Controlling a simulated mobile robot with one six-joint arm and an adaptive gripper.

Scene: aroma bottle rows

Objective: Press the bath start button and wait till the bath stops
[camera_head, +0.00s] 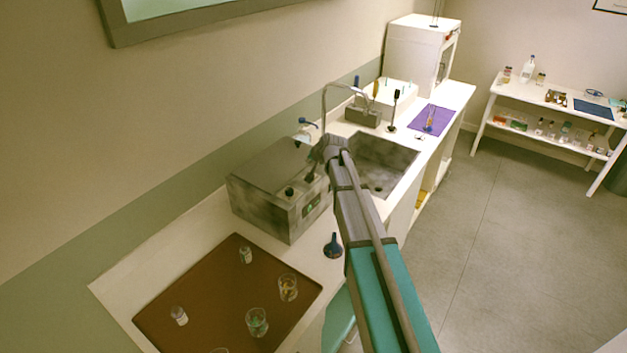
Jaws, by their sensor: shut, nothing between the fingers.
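The bath is a grey metal box (268,180) on the white counter, left of the sink. Its front carries a small control panel (312,206) with a dark face and a greenish patch. I cannot make out a separate start button at this size. A dark knob (289,191) shows at the box's front edge. My arm reaches in from the lower right. My gripper (311,177) is small and dark, shut and empty, at the bath's right front edge, above the panel. I cannot tell whether it touches the bath.
A sink (378,165) with a tall faucet lies behind my arm. A brown mat (215,300) with several glass vessels covers the front counter. A purple mat (430,119) and a white cabinet (418,55) are further back. The floor at right is clear.

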